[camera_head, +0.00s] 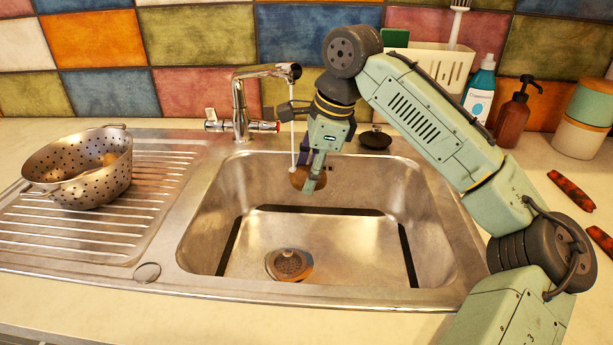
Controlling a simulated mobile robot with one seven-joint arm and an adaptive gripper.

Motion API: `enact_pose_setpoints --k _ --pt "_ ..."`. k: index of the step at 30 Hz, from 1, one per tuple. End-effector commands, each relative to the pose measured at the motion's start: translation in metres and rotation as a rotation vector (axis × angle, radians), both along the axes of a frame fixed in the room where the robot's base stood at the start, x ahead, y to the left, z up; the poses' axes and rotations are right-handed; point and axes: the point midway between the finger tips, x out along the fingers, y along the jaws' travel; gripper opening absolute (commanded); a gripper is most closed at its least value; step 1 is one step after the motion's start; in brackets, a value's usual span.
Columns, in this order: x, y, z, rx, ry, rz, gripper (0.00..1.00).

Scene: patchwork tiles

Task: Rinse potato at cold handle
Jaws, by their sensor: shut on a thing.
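My gripper (313,177) is shut on a brown potato (298,178) and holds it above the sink basin (330,250). A thin white stream of water (292,130) falls from the spout of the chrome faucet (240,105) and meets the potato or passes just beside it. The faucet stands behind the sink. Its base has a red-marked handle (264,126) on the right and a pale-ended handle (211,124) on the left. My fingers hide part of the potato.
A white caddy (430,66), a blue-white bottle (480,90) and a brown pump bottle (513,115) stand behind my arm. Red items (571,190) lie at right.

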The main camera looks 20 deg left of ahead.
Motion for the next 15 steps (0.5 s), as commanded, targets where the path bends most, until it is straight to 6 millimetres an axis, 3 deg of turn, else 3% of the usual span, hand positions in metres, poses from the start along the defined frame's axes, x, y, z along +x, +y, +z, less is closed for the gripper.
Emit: enact_pose_setpoints --k 15 --pt "0.0034 -0.0042 0.0019 0.001 0.001 -0.001 0.12"
